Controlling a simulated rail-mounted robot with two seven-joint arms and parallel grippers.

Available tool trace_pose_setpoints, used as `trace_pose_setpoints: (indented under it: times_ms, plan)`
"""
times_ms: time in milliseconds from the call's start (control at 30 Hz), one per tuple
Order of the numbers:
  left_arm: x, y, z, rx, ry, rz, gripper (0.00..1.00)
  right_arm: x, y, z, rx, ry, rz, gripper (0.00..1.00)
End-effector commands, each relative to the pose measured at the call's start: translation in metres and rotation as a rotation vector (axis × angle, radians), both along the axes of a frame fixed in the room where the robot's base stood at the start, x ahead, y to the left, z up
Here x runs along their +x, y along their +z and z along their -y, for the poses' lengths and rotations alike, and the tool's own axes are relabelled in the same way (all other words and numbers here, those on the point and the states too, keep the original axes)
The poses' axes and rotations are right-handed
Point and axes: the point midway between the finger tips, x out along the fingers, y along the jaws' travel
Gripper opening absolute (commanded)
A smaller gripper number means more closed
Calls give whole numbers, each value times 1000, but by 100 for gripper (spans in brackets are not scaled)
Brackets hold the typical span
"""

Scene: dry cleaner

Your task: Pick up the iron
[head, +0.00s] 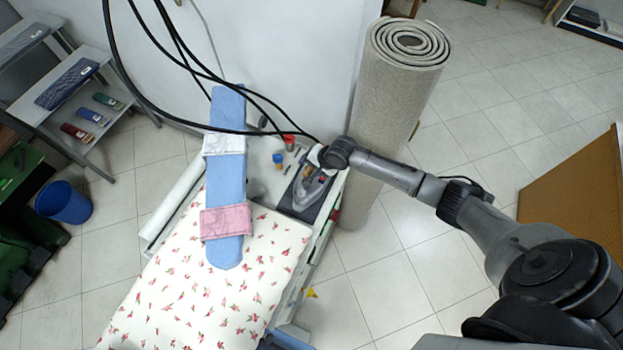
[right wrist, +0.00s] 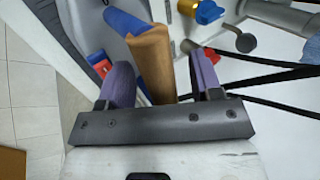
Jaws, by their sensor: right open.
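The grey iron (head: 312,187) sits on a dark rest at the right end of the ironing table, beside the floral pad. My right gripper (head: 323,156) is at the far end of the iron and partly covers it in the head view. In the right wrist view my right gripper (right wrist: 160,62) is open, its two purple-grey fingers apart. A tan bar with a blue end (right wrist: 150,55) shows between the fingers; it looks like the iron's handle, but I cannot tell whether the fingers touch it. My left gripper is not in view.
A floral ironing pad (head: 200,285) carries a blue sleeve board (head: 227,170) with pink and white cloths. A rolled carpet (head: 385,120) stands close on the right. Black hoses (head: 200,70) hang across the back. A blue bucket (head: 63,203) stands at left.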

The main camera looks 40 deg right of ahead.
Motion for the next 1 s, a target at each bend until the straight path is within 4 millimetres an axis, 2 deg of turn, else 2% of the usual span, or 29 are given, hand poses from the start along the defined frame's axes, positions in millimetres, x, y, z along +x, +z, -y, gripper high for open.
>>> trace_pose_setpoints:
  times_ms: [300, 900, 1000]
  plan:
    - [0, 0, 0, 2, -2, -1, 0, 1, -2, 0, 0, 0, 0, 57]
    - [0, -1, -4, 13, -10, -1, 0, 1, -2, 0, 0, 0, 0, 0]
    - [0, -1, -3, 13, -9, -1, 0, 1, -2, 0, 0, 0, 0, 0]
